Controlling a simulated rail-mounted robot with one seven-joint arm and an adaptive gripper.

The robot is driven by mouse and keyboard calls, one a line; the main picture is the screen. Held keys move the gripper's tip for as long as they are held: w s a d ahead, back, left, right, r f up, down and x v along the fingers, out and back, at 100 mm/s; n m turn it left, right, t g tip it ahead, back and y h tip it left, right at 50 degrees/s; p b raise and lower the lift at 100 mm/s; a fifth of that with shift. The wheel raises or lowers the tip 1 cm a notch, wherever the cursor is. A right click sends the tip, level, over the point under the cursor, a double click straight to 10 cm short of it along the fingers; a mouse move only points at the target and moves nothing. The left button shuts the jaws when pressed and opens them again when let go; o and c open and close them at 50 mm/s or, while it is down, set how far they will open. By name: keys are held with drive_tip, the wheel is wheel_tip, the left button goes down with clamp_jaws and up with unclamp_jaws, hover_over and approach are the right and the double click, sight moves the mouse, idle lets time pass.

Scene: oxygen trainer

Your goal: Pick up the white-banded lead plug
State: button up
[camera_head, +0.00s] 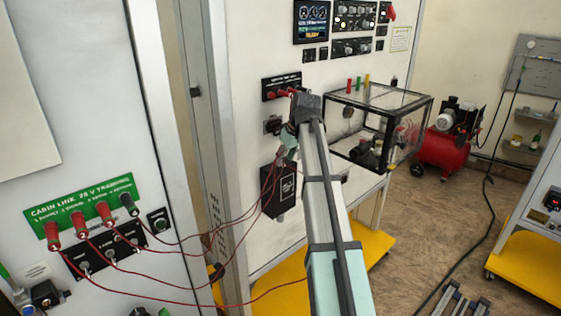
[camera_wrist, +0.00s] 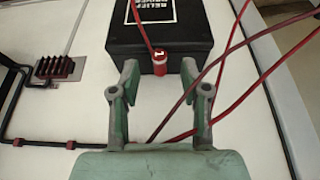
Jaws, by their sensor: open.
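A red lead plug (camera_wrist: 158,66) with a white mark near its top shows in the wrist view, at the lower edge of the black relief driver box (camera_wrist: 160,30). A red lead runs up from it across the box. My gripper (camera_wrist: 159,72) is open, with one green finger on each side of the plug; neither finger appears to touch it. In the head view my gripper (camera_head: 289,143) is just above the black box (camera_head: 280,190), partly hidden by my arm. I cannot make out the plug there.
Several red leads (camera_head: 205,235) droop between the box and the green cabin link panel (camera_head: 85,205) at left. Other leads (camera_wrist: 240,95) cross the right finger area in the wrist view. A clear-walled case (camera_head: 380,120) stands right of my arm. A red compressor (camera_head: 440,150) is farther back.

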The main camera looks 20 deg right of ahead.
drive_tip(key=shift+x, duration=0.9)
drive_tip(key=shift+c, duration=0.4)
clamp_jaws()
drive_tip(key=shift+d+r, duration=0.1)
drive_tip(key=shift+r, duration=0.05)
